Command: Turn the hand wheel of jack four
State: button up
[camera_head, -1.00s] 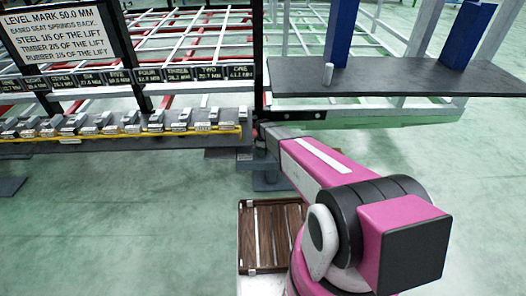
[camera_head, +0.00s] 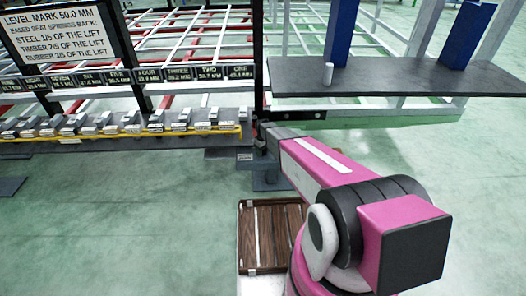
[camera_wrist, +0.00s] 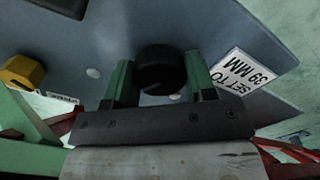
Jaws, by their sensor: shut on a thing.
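In the wrist view the two green fingers of my gripper (camera_wrist: 160,80) stand on either side of a round black hand wheel (camera_wrist: 158,66) and are shut on it. The wheel sits against a grey-blue plate (camera_wrist: 228,35). A white label (camera_wrist: 243,70) reading "SET TO 39 MM" is on the plate at the right. I cannot read the jack's number there. In the head view my pink arm reaches forward to the frame, and its far end is at the right end of the bench; the gripper's fingers and the wheel are hidden there.
A yellow part (camera_wrist: 22,72) is at the left in the wrist view. In the head view several small blocks lie on the bench behind a yellow rail (camera_head: 110,135). Numbered placards (camera_head: 178,73) and a level sign (camera_head: 62,35) stand above. A slatted brown crate (camera_head: 262,222) is on the floor.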

jog(key=m, duration=0.5)
jog(key=shift+m, duration=0.3)
jog(key=m, duration=1)
jog(key=shift+m, duration=2.7)
jog(key=o, duration=0.9)
